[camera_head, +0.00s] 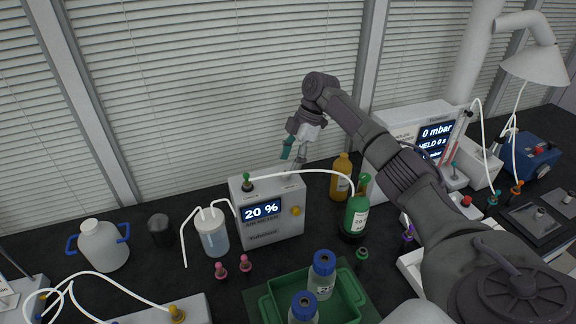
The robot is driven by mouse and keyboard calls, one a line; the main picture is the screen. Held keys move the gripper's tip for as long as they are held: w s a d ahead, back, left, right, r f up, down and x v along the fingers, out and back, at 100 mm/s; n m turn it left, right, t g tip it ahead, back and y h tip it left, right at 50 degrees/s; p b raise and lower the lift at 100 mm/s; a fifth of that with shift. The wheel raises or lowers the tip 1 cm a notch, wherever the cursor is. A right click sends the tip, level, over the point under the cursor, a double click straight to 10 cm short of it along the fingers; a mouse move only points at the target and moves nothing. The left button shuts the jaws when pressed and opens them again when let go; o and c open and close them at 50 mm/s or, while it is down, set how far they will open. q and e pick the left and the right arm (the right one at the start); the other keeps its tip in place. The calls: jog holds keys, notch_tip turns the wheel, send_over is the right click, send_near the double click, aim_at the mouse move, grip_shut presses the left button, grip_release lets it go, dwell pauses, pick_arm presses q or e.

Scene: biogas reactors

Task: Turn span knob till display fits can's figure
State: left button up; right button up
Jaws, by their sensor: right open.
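The white meter box (270,232) stands on the dark bench, and its display (262,211) reads 20 %. A yellow knob (296,211) sits on its front, right of the display; its finer markings are too small to read. A green can (356,213) with a white label stands right of the meter; the label's figure looks like 20 but is small. A white hose runs from the meter's top to the can's top. My right gripper (293,154) is open and empty, pointing down above and behind the meter's top, apart from the knob. My left gripper is out of view.
An amber bottle (341,177) stands behind the can. A green tray (349,292) with blue-capped bottles (322,275) is in front. A clear hosed vessel (212,233) and small pink-topped pieces (245,263) stand left. A white pressure unit (411,122) is behind my right arm.

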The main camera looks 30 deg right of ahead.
jog(key=v, duration=0.9)
jog(key=shift+d+r, duration=0.15)
jog(key=shift+r, duration=0.15)
jog(key=shift+s, duration=0.1)
